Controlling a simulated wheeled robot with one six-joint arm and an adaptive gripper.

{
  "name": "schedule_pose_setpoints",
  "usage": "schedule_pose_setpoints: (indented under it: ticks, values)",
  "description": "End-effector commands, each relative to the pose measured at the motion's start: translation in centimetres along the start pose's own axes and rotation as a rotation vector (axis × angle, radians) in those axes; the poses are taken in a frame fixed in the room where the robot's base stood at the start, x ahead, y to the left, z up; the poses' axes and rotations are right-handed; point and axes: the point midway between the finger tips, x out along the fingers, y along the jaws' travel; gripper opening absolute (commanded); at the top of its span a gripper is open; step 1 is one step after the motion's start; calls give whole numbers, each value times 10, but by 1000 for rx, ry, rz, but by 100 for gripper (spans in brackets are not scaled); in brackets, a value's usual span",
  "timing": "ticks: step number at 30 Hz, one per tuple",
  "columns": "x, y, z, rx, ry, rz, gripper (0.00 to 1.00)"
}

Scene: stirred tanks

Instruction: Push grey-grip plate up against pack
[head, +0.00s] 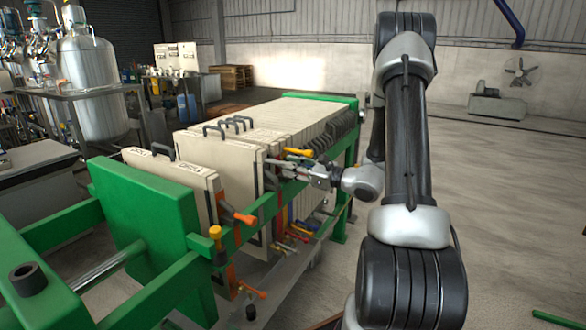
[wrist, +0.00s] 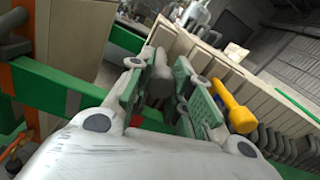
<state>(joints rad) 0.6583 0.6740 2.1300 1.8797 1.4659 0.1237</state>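My gripper (head: 284,165) is at the right side of the filter press, beside the plate edges. In the wrist view its two green-padded fingers (wrist: 162,92) stand apart on either side of a grey grip (wrist: 160,80). I cannot tell whether either finger touches it. The grip appears to belong to a pale plate (wrist: 168,40), taken as the grey-grip plate; in the head view the gripper hides this grip. The pack (head: 285,115) of pale plates stands behind. A yellow grip (wrist: 235,108) sticks out just beyond the right finger; it also shows in the head view (head: 298,152).
A pale plate with an orange grip (head: 238,215) stands nearer, behind the green end block (head: 150,220), with a gap behind it. The green side rail (wrist: 45,85) runs under the gripper. Open floor (head: 510,200) lies to the right.

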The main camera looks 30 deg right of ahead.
Motion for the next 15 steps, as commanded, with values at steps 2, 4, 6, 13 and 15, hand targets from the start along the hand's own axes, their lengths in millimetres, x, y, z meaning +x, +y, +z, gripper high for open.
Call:
schedule_pose_setpoints:
  ticks: [2,4,6,13,15]
  values:
    - [0,0,-1,1,2,0,0]
    - [0,0,-1,2,2,0,0]
    - [0,0,-1,2,3,0,0]
    - [0,-18,-6,2,3,-1,0]
    - [0,-25,-7,2,4,-1,0]
